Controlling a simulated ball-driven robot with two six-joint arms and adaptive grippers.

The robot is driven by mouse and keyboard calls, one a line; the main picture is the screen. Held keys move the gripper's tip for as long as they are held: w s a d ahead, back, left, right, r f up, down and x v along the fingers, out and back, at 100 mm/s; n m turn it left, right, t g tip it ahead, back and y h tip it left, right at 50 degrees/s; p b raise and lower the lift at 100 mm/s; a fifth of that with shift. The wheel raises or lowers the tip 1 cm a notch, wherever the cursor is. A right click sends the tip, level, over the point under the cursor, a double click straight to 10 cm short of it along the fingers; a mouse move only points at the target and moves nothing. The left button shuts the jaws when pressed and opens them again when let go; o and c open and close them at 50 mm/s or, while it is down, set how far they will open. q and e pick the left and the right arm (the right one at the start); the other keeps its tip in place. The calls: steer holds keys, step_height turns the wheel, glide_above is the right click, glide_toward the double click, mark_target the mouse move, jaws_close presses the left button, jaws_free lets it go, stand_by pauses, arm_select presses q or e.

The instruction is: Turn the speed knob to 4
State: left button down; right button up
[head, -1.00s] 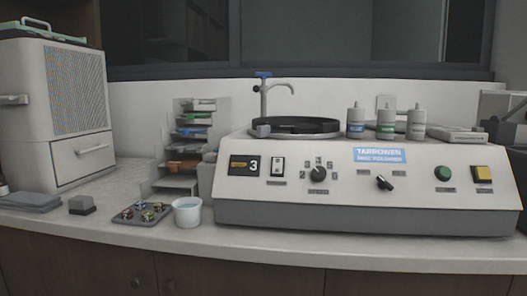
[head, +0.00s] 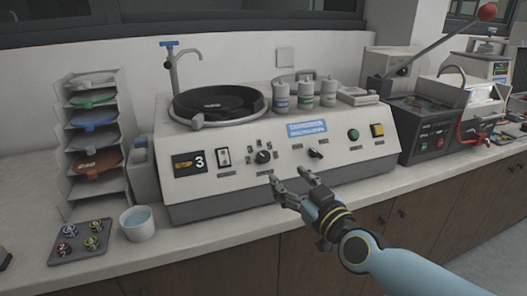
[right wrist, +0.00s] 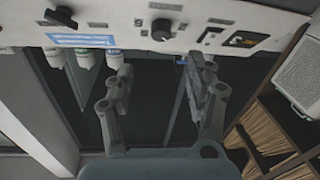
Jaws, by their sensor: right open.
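The speed knob (head: 263,157) is a round black dial with a ring of number marks on the sloped front panel of the white grinder-polisher (head: 235,178). The knob also shows in the right wrist view (right wrist: 161,29), just beyond the fingertips. My right gripper (head: 290,178) is open and empty, in front of the panel, below and right of the knob and apart from it. My left gripper is not in view.
A rocker switch (head: 223,156), a black selector knob (head: 316,153), a green button (head: 353,135) and a yellow button (head: 377,130) share the panel. A white cup (head: 138,224) and a tray of small pucks (head: 80,242) stand at left.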

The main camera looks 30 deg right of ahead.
mark_target(265, 157)
steer(key=w, duration=0.3)
steer(key=w+b, duration=0.1)
steer(key=w, duration=0.2)
steer(key=w+d, duration=0.1)
steer(key=w, duration=0.2)
steer(key=shift+w+f+b, duration=0.1)
steer(key=shift+f+b, duration=0.05)
steer(key=shift+b, duration=0.15)
steer(key=shift+w, duration=0.55)
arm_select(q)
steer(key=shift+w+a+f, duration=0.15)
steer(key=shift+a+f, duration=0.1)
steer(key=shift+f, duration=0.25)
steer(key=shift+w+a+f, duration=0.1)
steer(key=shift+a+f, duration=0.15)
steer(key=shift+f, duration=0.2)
